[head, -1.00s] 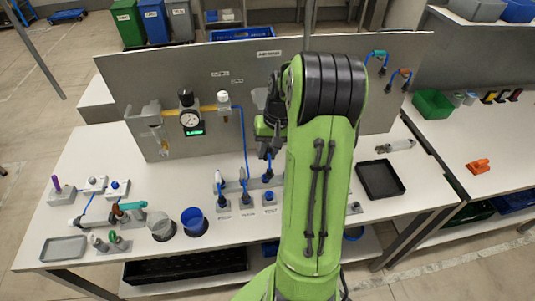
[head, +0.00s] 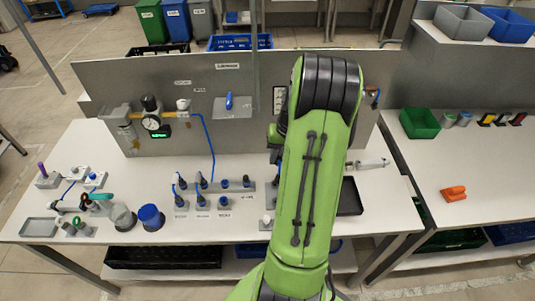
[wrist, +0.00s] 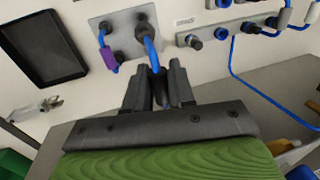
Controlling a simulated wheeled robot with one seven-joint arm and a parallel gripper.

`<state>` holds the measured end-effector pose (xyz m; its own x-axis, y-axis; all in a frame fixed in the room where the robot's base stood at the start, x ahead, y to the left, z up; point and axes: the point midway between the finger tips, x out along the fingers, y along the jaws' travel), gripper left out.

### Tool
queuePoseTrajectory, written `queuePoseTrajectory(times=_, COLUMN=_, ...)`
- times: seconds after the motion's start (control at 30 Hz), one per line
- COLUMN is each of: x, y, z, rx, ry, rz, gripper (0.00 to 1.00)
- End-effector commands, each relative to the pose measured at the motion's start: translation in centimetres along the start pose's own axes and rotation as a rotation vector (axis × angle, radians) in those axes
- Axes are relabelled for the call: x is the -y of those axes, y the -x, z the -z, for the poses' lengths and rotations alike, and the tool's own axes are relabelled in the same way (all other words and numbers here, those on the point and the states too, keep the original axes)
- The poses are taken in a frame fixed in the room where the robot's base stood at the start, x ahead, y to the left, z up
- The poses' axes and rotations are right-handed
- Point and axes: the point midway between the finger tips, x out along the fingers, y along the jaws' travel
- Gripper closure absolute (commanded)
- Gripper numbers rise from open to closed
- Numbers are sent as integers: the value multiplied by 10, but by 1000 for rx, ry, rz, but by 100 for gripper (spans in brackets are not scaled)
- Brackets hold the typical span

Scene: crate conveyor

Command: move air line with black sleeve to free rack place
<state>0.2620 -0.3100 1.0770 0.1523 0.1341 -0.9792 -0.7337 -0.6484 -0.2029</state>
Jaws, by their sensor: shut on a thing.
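In the wrist view my gripper (wrist: 158,72) is shut on a blue air line (wrist: 152,55) whose upper end shows a dark sleeve (wrist: 143,28) in front of a grey plate (wrist: 122,48). I cannot tell whether that end still touches the plate. A purple-sleeved line (wrist: 109,57) hangs beside it on the left. The rack (wrist: 245,27) at upper right has a black round place (wrist: 194,41), a blue-ringed place (wrist: 221,33) and plugged blue lines. In the head view the rack (head: 236,187) stands mid-table; my gripper is hidden behind my arm.
A black tray (head: 350,197) and a grey cylinder (head: 370,163) lie right of my arm. The upright panel (head: 255,140) carries a gauge (head: 152,121).

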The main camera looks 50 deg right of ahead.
Motion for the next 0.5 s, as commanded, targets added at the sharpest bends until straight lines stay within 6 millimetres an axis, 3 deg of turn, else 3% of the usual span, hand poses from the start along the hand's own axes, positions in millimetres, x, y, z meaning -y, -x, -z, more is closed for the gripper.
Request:
queuePoseTrajectory(times=0.27, x=-4, y=-15, z=0, rx=0, ry=-3, rz=1, gripper=100)
queuePoseTrajectory(times=0.5, x=-11, y=-48, z=0, rx=0, ry=-5, rz=1, gripper=100)
